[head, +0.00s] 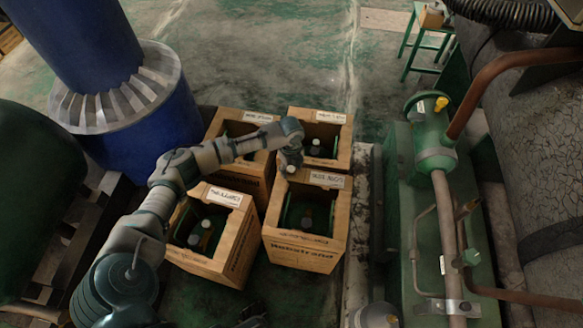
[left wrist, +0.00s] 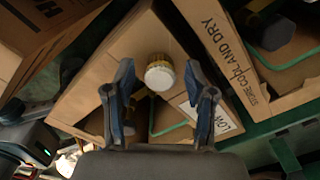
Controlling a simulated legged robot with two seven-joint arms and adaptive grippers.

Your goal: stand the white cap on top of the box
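The white cap (left wrist: 160,75) is round with a yellowish rim and shows between the fingers of my left gripper (left wrist: 160,80) in the left wrist view. The fingers are apart, with a gap on each side of the cap. In the head view my left gripper (head: 290,158) hangs over the group of open cardboard boxes, with a small white spot just below it. The front right box (head: 305,250) is open, with dark bottles inside; one box also shows in the left wrist view (left wrist: 110,70). What the cap rests on is hidden. My right gripper is not clearly seen.
More open boxes stand at front left (head: 225,250), back left (head: 262,172) and back right (head: 340,150). A blue cylinder (head: 160,130) stands left. Green machinery with pipes (head: 435,150) stands right. Green floor lies open behind the boxes.

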